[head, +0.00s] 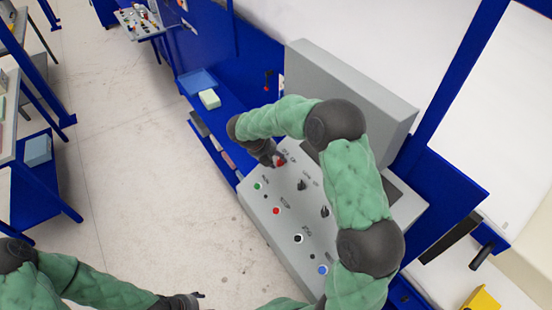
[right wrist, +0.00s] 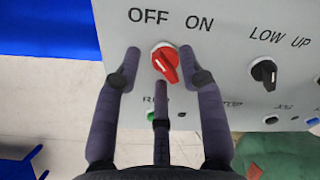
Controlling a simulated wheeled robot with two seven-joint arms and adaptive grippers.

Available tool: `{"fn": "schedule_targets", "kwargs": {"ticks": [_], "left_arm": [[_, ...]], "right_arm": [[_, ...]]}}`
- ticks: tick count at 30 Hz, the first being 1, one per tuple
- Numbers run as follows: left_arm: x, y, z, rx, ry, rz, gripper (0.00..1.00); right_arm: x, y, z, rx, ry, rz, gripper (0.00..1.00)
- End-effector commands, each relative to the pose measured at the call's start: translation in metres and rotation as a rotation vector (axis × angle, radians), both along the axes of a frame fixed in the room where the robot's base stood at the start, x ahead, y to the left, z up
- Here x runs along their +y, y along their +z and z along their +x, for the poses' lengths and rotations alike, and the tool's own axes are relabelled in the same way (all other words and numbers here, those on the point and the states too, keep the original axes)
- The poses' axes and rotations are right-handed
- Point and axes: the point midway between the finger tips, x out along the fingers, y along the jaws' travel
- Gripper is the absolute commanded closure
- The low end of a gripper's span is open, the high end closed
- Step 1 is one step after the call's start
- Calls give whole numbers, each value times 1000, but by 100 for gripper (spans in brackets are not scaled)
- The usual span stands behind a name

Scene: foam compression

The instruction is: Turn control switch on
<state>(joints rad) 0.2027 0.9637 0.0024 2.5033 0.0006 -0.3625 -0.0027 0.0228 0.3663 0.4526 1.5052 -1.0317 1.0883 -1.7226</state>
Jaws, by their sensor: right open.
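The control switch is a red knob (right wrist: 165,62) with a white mark, on a grey panel under the words OFF and ON. Its ridge slants from upper left to lower right in the right wrist view. In the head view the knob (head: 281,162) shows at the far left corner of the control box (head: 272,232). My right gripper (right wrist: 160,66) is open, its dark fingers spread left, right and below the knob; I cannot tell if they touch it. It also shows in the head view (head: 275,157). My left gripper (head: 190,301) is at the bottom, away from the box.
A black LOW/UP knob (right wrist: 263,71) sits right of the red one. A blue shelf (head: 232,125) holds a pale green block (head: 209,99).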

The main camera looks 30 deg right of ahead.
Motion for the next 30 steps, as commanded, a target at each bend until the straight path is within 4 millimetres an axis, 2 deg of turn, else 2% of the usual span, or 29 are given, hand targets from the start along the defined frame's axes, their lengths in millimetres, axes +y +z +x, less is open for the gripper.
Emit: {"fn": "schedule_targets", "kwargs": {"ticks": [9,10,12,14,23,30], "left_arm": [[0,0,0,0,0,0,43],[0,0,0,0,0,0,43],[0,0,0,0,0,0,43],[0,0,0,0,0,0,43],[0,-1,0,0,0,0,43],[0,-7,0,0,0,0,43]], "right_arm": [[-2,-3,0,0,0,0,59],[-2,-3,0,0,0,0,65],[-1,-2,0,0,0,0,85],[-1,-2,0,-1,0,1,100],[-1,-3,0,-9,-11,2,100],[-1,-3,1,-61,-94,7,100]]}}
